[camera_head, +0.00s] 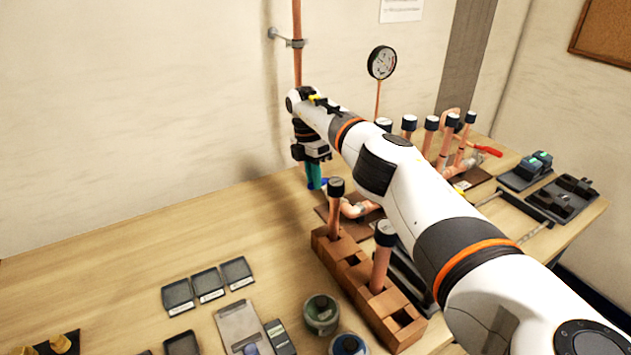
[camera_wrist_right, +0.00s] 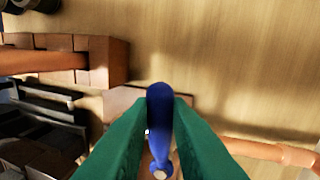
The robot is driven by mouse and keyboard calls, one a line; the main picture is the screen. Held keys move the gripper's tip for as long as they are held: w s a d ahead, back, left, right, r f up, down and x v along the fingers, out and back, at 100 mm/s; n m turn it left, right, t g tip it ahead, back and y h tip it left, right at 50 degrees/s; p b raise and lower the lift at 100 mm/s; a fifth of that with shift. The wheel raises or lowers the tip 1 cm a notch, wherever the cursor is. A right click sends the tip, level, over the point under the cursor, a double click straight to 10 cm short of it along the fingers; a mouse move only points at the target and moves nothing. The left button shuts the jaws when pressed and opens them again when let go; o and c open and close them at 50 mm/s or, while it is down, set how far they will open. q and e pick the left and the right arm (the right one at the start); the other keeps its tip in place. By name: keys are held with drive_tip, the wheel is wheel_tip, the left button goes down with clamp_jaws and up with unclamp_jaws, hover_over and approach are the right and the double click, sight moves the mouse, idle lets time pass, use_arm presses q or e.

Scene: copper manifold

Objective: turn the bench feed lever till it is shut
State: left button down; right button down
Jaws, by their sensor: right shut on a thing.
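The bench feed lever (camera_wrist_right: 160,110) has a blue handle. In the right wrist view it stands between the two green fingers of my right gripper (camera_wrist_right: 160,128), which is shut on it. In the head view my right gripper (camera_head: 315,176) is low over the bench near the wall, and a bit of blue shows at its fingertips. The valve body under the lever is mostly hidden by the gripper and arm, so I cannot tell the exact angle of the lever. My left gripper is not in view.
A copper-coloured block rack (camera_head: 352,270) with capped copper pipes stands under my right arm. A gauge (camera_head: 382,62) and several capped pipes stand behind it. A vertical copper pipe (camera_head: 297,40) runs up the wall.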

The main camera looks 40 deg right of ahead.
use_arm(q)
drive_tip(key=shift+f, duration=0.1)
use_arm(e)
drive_tip(key=shift+w+r, duration=0.1)
drive_tip(key=shift+r, duration=0.05)
drive_tip(key=c, duration=1.3)
unclamp_jaws()
drive_tip(key=shift+c, duration=0.2)
